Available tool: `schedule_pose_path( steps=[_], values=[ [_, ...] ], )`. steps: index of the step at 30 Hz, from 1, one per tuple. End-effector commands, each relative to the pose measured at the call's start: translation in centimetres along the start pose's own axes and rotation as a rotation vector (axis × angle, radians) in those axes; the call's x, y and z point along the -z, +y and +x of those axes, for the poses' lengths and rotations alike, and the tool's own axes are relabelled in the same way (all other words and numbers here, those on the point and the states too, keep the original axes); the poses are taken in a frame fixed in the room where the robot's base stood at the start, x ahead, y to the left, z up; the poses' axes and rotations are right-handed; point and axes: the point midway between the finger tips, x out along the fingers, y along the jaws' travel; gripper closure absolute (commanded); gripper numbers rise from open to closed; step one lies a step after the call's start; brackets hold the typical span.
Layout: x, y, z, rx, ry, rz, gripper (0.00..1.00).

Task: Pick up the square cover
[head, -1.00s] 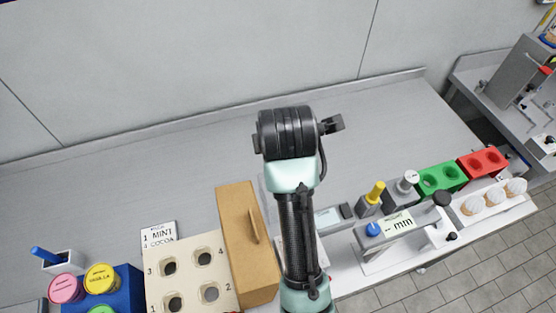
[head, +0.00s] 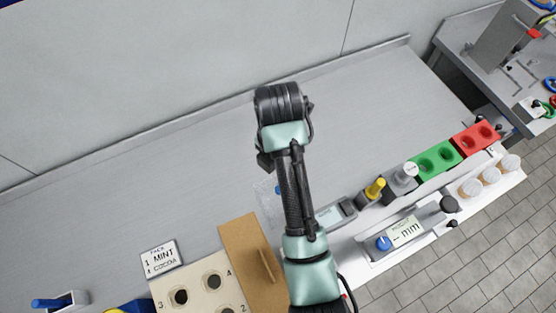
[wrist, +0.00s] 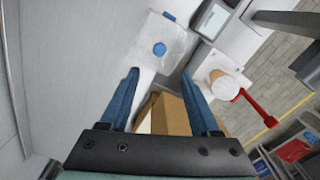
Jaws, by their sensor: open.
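The square cover (wrist: 158,42) is a clear, flat square with a round blue knob (wrist: 159,49). It lies on the grey counter, ahead of my fingertips in the wrist view. In the head view the cover (head: 266,192) shows only partly, because my arm hides the rest. My gripper (wrist: 158,79) is open, its two blue fingers apart and empty. The cover lies beyond the fingertips, and its knob is roughly in line with the gap between them. The fingers are hidden behind my arm in the head view.
A brown box (head: 241,255) with a handle stands left of my arm, beside a holed tray (head: 195,287). A scale (head: 333,215), a yellow-topped tool (head: 374,190), a labelled device (head: 405,231) and green (head: 437,160) and red (head: 476,137) blocks stand right. The counter behind is clear.

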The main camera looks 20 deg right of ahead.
Motion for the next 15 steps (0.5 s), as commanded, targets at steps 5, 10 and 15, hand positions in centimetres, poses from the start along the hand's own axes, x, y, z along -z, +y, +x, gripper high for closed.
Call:
schedule_pose_path(
  steps=[5, 10, 15],
  values=[
    [0.0, 0.0, 3.4, -0.001, 0.000, 0.001, 0.37],
    [0.0, 0.0, 4.8, 0.002, 0.001, 0.001, 0.37],
    [-0.1, 0.0, 5.7, 0.001, 0.000, 0.001, 0.37]
  ],
)
